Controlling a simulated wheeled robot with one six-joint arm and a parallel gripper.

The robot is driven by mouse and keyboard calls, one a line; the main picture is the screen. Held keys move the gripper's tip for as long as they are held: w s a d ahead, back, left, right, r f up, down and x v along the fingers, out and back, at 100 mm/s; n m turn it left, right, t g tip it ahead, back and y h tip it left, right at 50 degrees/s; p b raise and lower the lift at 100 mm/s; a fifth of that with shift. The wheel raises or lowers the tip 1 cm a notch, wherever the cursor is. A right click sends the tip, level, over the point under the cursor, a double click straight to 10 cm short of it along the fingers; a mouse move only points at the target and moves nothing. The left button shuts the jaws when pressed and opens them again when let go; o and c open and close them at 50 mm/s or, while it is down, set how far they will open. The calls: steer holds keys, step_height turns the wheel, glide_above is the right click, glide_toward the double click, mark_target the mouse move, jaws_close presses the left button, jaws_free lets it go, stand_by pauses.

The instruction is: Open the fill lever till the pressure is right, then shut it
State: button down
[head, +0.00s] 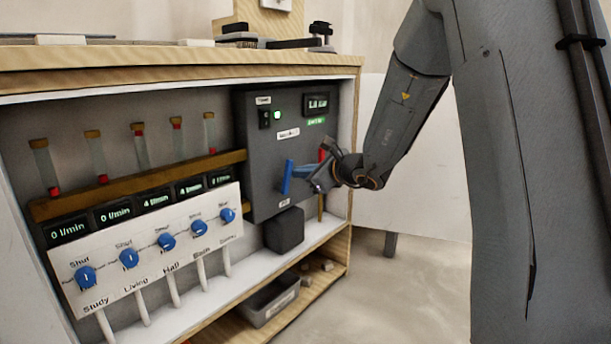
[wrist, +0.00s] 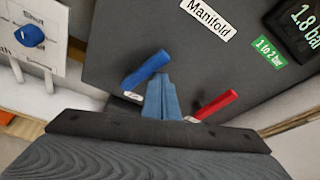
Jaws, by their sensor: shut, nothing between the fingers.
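A blue lever (head: 287,178) and a red lever (head: 323,155) stand on the dark manifold panel (head: 262,165). In the wrist view the blue lever (wrist: 147,69) slants up to the right, and the red lever (wrist: 216,104) slants likewise. My gripper (wrist: 163,88) is shut and empty, with its bluish fingers between the two levers, close to the blue one; I cannot tell if they touch. Small labels by the levers are partly hidden and unreadable. The pressure display (wrist: 303,20) reads 1.8 bar; a green label (wrist: 268,50) below it reads "1 to 2 bar".
A white board with several blue knobs (head: 129,258) and flow displays is left of the panel. Glass tubes with red floats stand above it. A dark box (head: 284,230) sits below the panel, and a grey bin (head: 270,298) is on the lower shelf. Open floor lies to the right.

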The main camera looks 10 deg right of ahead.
steer(key=shift+s+a+r, duration=0.5)
steer(key=shift+s+a, duration=0.1)
steer(key=shift+a, duration=0.1)
steer(key=shift+s+a, duration=0.1)
steer(key=shift+a, duration=0.05)
steer(key=shift+s+a, duration=0.2)
steer(key=shift+a, duration=0.2)
steer(key=shift+d, duration=0.15)
steer(key=p, duration=0.3)
glide_toward(288, 172)
steer(key=d+f, duration=0.2)
steer(key=d, duration=0.2)
steer(key=shift+s+a+f, duration=0.1)
steer(key=shift+s+a, duration=0.05)
steer(key=shift+s, duration=0.05)
